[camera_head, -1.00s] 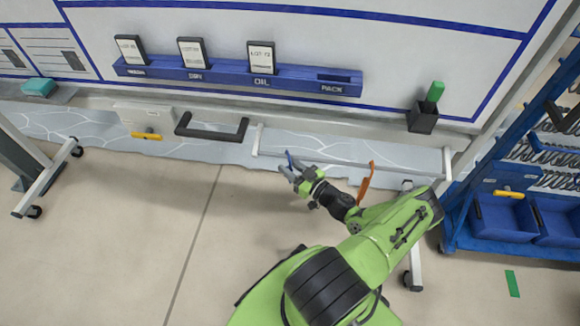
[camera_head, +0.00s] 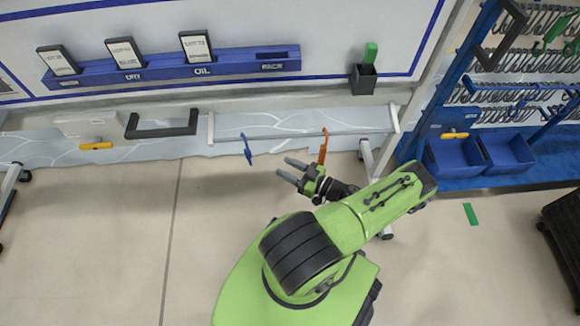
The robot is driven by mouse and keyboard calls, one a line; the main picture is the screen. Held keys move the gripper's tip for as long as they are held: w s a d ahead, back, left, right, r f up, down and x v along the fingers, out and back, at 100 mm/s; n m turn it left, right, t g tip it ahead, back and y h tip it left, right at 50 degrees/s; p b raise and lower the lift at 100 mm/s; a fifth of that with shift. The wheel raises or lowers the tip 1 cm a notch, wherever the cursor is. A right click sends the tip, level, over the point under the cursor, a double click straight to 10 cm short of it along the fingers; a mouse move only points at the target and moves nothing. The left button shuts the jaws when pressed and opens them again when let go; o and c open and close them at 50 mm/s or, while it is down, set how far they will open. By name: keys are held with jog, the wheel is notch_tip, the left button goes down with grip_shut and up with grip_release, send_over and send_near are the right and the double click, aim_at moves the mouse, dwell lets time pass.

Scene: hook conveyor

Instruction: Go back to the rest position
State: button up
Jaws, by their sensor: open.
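My gripper (camera_head: 284,168) is open and empty, with its two grey fingers pointing up and left over the bare floor. My green arm reaches to it from the lower middle of the view. A blue hook (camera_head: 247,149) hangs from the light rail (camera_head: 290,136) under the whiteboard, left of and beyond the fingertips. An orange hook (camera_head: 323,147) hangs from the same rail, just above my wrist in the picture. The gripper is apart from both hooks.
The whiteboard carries a blue slotted rack (camera_head: 170,70) with several cards. A black handle (camera_head: 161,124) sits below it, and a black cup (camera_head: 363,80) holds a green item. A blue rack with bins (camera_head: 455,156) stands right. The floor (camera_head: 100,240) at left is clear.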

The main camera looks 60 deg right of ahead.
jog(key=shift+s, duration=0.35)
